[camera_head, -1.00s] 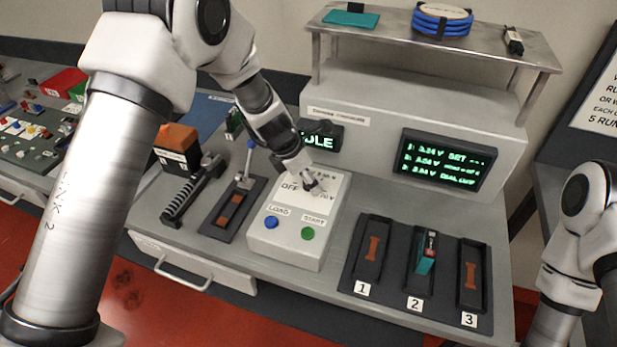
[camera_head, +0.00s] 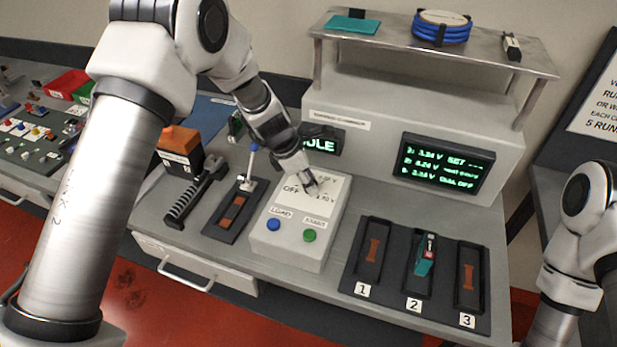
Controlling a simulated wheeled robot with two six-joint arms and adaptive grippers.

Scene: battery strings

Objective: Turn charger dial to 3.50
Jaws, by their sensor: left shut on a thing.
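The charger box (camera_head: 283,250) stands on the grey bench, with a white sloping top marked OFF at the dial's left. A blue LOAD button (camera_head: 273,224) and a green START button (camera_head: 309,235) sit on its front part. My left gripper (camera_head: 311,190) points down onto the dial area and is shut on the dial, which it mostly hides. The dial's pointer direction cannot be made out. The green display (camera_head: 442,168) shows voltage lines, with SET and DIAL OFF at their ends. My right arm is at the right edge; its gripper is out of view.
A black tray with bays 1, 2 and 3 (camera_head: 390,303) lies to the right; a teal cell (camera_head: 425,256) is in bay 2. A lever holder (camera_head: 232,213) and an orange-topped device (camera_head: 180,146) stand to the left. A shelf (camera_head: 470,57) is above.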

